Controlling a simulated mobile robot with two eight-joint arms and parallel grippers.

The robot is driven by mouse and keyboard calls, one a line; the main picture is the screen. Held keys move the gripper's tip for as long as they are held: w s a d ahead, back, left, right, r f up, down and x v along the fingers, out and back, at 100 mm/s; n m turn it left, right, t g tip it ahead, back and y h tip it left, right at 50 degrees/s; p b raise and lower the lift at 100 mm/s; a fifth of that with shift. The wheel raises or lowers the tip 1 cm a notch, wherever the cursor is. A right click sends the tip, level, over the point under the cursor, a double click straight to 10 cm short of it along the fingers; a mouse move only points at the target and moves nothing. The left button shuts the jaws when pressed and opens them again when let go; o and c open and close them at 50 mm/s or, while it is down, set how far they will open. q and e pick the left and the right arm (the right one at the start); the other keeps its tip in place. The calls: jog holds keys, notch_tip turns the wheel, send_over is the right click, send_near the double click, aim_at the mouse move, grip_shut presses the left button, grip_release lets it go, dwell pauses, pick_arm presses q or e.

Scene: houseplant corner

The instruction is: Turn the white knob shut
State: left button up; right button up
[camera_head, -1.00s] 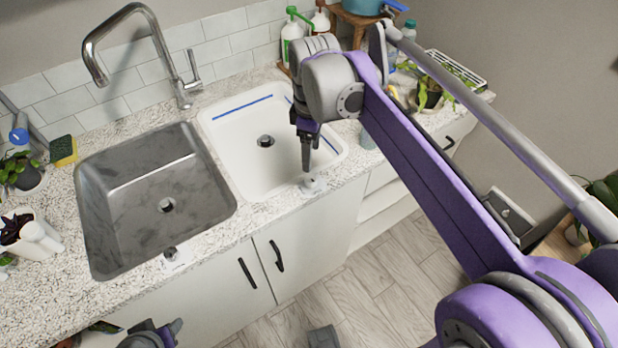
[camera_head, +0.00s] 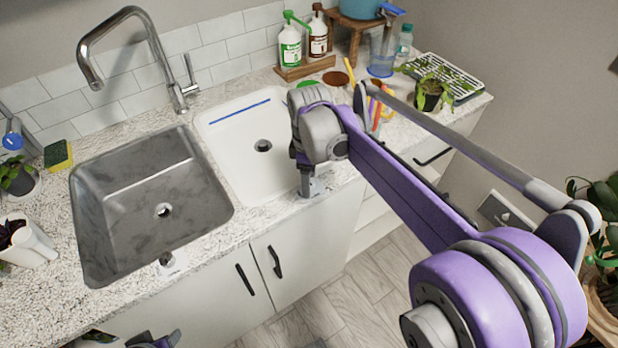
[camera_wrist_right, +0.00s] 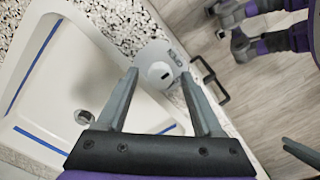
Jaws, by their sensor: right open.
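The white knob (camera_wrist_right: 157,73) sits on the counter's front strip beside the white sink (camera_head: 226,146). In the right wrist view it is round, with a small dark mark and a printed label beside it. My right gripper (camera_head: 306,188) points down over this spot and mostly hides the knob in the head view. Its fingers (camera_wrist_right: 160,80) are open in the wrist view, with the knob showing between the tips. I cannot tell whether they touch it. My left gripper (camera_head: 153,341) is partly in view at the bottom edge of the head view, away from the knob.
A steel sink (camera_head: 120,178) lies left of the white one, with a dark knob (camera_head: 166,259) on its front strip. A tall faucet (camera_head: 155,50) stands behind. Bottles (camera_head: 290,45), a drying rack (camera_head: 455,75) and potted plants stand at the back right. Cabinet handles (camera_head: 275,262) are below.

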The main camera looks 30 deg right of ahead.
grip_shut()
dwell(0.3)
jog(key=shift+m, duration=0.3)
jog(key=m, duration=0.3)
jog(key=shift+m+p, duration=0.3)
jog(key=shift+p, duration=0.1)
jog(key=m, duration=0.4)
jog(key=shift+m+p, duration=0.3)
jog(key=m, duration=0.9)
jog(key=shift+p, duration=0.3)
jog(key=shift+m, duration=0.3)
